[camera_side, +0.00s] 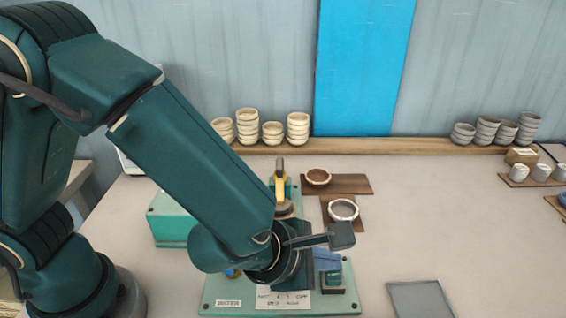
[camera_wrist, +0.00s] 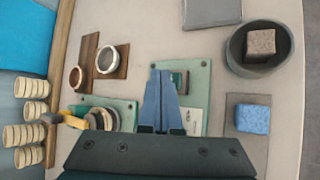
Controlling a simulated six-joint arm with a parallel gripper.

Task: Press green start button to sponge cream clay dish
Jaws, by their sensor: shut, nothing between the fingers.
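My gripper (camera_side: 327,262) is shut and empty, its blue fingers pointing down over a small dark green box (camera_side: 333,281) on the green base plate (camera_side: 347,305). In the wrist view the shut fingertips (camera_wrist: 161,74) lie beside a dark box (camera_wrist: 180,82). I cannot make out the green start button; the fingers may hide it. Whether the tips touch the box is unclear. A cream-rimmed clay dish (camera_side: 343,209) sits on a brown board and also shows in the wrist view (camera_wrist: 107,58). A round holder (camera_wrist: 101,118) stands under a yellow-handled arm (camera_side: 280,180), its contents partly hidden.
A brown dish (camera_side: 317,177) sits on another board behind. Cream bowls (camera_side: 247,125) and grey bowls (camera_side: 487,130) are stacked along the back ledge. The wrist view shows a dark bowl (camera_wrist: 288,65) with a brown sponge and a blue sponge (camera_wrist: 253,119).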

